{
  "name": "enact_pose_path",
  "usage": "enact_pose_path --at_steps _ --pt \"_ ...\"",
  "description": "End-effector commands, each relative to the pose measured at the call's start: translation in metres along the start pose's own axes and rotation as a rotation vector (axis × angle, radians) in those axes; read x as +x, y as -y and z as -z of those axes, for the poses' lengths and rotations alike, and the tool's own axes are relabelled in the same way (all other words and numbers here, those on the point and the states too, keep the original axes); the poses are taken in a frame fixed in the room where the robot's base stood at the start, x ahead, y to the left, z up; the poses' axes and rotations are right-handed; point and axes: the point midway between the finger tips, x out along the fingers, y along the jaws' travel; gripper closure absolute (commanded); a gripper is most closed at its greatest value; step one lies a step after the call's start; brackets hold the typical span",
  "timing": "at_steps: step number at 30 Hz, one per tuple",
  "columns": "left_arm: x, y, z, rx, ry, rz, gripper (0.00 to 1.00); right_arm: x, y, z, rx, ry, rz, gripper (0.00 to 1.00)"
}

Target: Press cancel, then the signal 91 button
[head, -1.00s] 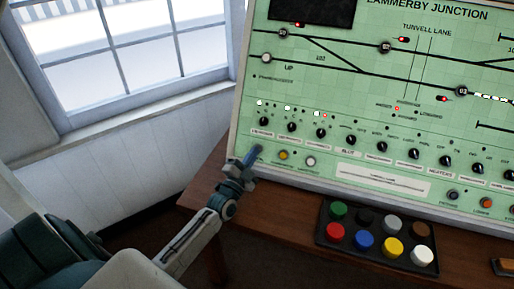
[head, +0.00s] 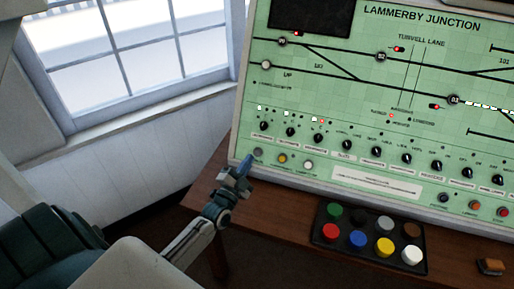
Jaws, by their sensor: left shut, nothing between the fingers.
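The green Lammerby Junction panel (head: 345,115) carries the track diagram. Round buttons sit on its track lines: one at upper left (head: 282,41), one right of it (head: 381,56), and one further right (head: 454,100); their numbers are too small to read surely. At the panel's lower left are a grey button (head: 258,152), a yellow button (head: 283,158) and a white button (head: 308,165). Their labels are unreadable, so I cannot tell which is cancel. My left gripper (head: 246,161) is shut and empty, with its blue tips just left of and below the grey button. My right gripper is out of view.
A row of black knobs (head: 345,145) crosses the panel above the lower buttons. A black tray (head: 316,236) of coloured buttons lies on the brown desk (head: 275,205). A small orange-brown object (head: 491,266) lies at right. A window (head: 130,50) is at left.

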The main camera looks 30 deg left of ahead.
Motion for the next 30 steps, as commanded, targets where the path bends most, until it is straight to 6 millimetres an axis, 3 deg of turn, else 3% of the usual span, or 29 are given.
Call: enact_pose_path --at_steps 14,15,21,30 --pt "-0.0039 0.0021 0.0024 -0.001 0.000 0.000 1.00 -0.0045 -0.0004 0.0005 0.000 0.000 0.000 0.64" --pt "-0.0039 0.0021 0.0024 -0.001 0.000 0.000 1.00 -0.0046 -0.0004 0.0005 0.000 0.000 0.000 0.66" --pt "-0.0038 0.0022 0.0025 -0.001 0.000 0.000 1.00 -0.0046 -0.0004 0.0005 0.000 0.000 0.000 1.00" --pt "-0.0037 0.0022 0.0025 0.000 0.000 0.000 1.00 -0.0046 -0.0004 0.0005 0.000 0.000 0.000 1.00"
